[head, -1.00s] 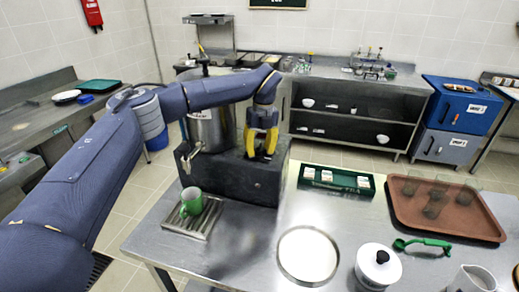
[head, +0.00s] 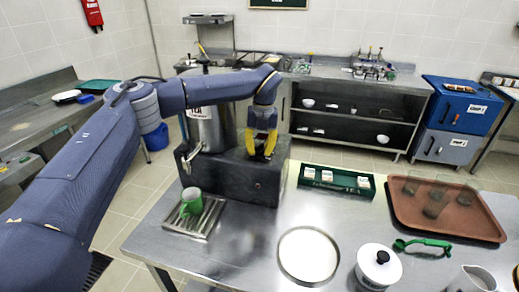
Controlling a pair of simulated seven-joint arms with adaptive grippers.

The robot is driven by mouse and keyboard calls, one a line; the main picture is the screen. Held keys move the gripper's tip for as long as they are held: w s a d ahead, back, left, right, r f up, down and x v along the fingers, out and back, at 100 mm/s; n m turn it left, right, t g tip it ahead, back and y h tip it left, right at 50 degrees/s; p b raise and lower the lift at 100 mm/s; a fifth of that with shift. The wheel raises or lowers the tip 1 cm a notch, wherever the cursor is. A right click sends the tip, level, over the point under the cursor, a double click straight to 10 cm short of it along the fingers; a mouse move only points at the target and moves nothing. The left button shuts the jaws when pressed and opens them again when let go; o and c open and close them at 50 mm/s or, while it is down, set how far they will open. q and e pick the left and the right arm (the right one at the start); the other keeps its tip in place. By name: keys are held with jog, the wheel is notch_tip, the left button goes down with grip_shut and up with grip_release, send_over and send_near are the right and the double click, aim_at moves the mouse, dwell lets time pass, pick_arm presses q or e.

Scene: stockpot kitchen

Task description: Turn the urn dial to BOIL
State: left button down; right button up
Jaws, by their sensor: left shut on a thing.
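The urn (head: 205,128) is a steel cylinder with a tap, standing at the back left of the steel table and partly covered by my left arm. A dark block (head: 232,180) stands at its foot. My left gripper (head: 261,156) points down at the top right of this block, with its yellow fingers shut on the urn dial. The fingers hide the dial, so its pointer and the BOIL mark cannot be read. My right gripper is not in view.
A green tea box (head: 336,184), a brown tray (head: 461,222) with glasses, a white lidded pot (head: 378,266) and a round white plate (head: 308,255) are on the table to the right.

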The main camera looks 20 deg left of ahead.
aim_at(258, 146)
pick_arm(q)
jog(key=m, duration=0.4)
jog(key=shift+m, duration=0.3)
jog(key=m, duration=0.5)
jog(key=shift+s+t, duration=0.1)
jog(key=shift+t, duration=0.2)
jog(key=m, duration=0.5)
jog(key=shift+f+m, duration=0.1)
jog(key=shift+m, duration=0.3)
jog(key=shift+a+m+h, duration=0.1)
jog(key=shift+m+h, duration=0.3)
jog(key=shift+m, duration=2.1)
jog(key=c, duration=0.9)
grip_release()
notch_tip(258, 146, up, 12)
jog(key=shift+s, duration=0.4)
